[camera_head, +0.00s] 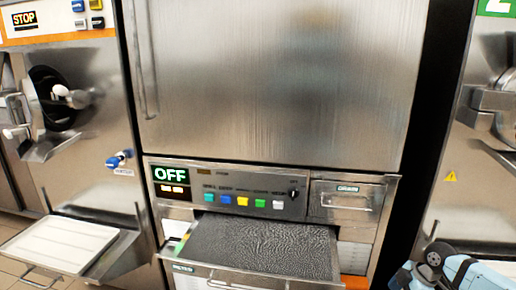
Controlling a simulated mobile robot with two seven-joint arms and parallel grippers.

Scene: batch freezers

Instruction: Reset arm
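Part of my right arm (455,272), light blue and dark grey, shows at the bottom right corner, in front of the right-hand machine. Its gripper fingers are not visible. My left arm and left gripper are not in the picture.
A steel batch freezer stands in the middle, its control panel (230,190) reading OFF. Below it, a drawer (262,247) with a dark textured surface is pulled out. A machine with a white tray (62,246) stands at left. Another machine (490,150) stands at right, past a dark gap.

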